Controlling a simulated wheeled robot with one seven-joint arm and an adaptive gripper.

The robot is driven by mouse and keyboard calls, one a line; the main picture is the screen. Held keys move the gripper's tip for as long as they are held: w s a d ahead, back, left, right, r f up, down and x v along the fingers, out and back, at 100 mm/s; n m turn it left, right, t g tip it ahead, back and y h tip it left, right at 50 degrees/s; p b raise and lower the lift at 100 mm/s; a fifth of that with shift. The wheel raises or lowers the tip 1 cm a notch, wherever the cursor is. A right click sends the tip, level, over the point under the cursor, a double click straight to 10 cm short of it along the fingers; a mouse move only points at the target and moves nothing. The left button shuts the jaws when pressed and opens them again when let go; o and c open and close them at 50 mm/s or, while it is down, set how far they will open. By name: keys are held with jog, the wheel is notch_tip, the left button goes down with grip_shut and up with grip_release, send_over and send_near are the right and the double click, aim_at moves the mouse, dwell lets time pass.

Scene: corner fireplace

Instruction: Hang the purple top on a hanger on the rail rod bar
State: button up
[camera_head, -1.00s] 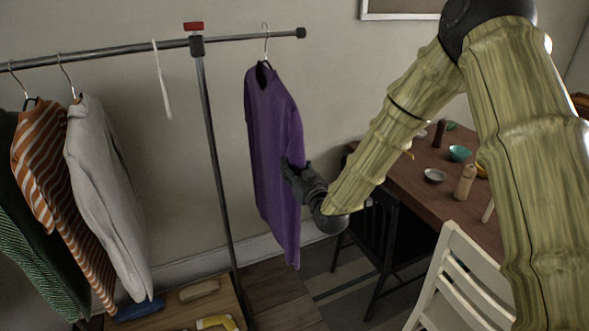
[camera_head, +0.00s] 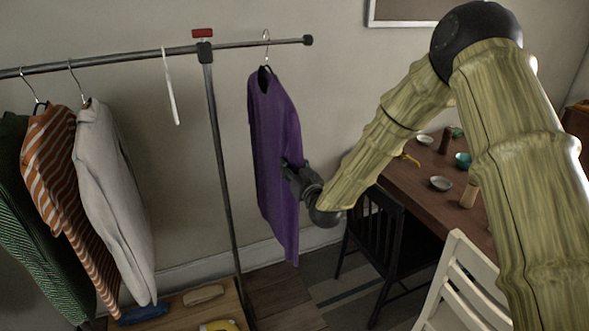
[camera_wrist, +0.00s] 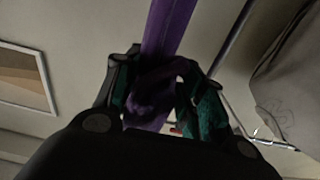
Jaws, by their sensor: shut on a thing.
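The purple top (camera_head: 272,140) is on a hanger (camera_head: 266,50) below the right end of the rail rod bar (camera_head: 255,44). The hanger's hook overlaps the bar near its end cap; whether its weight rests there I cannot tell. The top hangs nearly upright. My gripper (camera_head: 290,172) is at the right edge of the top, about halfway down. In the wrist view, my gripper (camera_wrist: 152,95) is shut on bunched purple fabric (camera_wrist: 165,40) between its fingers. The fingers hide part of the cloth.
White (camera_head: 110,190), orange-striped (camera_head: 65,185) and dark green garments hang at the left. A dark table (camera_head: 430,195) with bowls and bottles and chairs stand at the right. Shoes lie on the rack's low shelf.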

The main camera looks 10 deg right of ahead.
jog(key=shift+x, duration=0.95)
jog(key=shift+w+a+f+b, duration=0.2)
jog(key=shift+w+f, duration=0.2)
jog(key=shift+w, duration=0.15)
jog(key=shift+w+a+f+b, duration=0.1)
jog(key=shift+w+a+f, duration=0.05)
jog(key=shift+w+f, duration=0.35)
jog(key=shift+w+a+f+b, duration=0.15)
jog(key=shift+w+f+b, duration=0.4)
jog(key=shift+f+b, duration=0.2)
jog(key=shift+s, duration=0.3)
jog(key=o, duration=1.2)
jog(key=shift+o, duration=0.2)
jog(key=shift+s, duration=0.1)
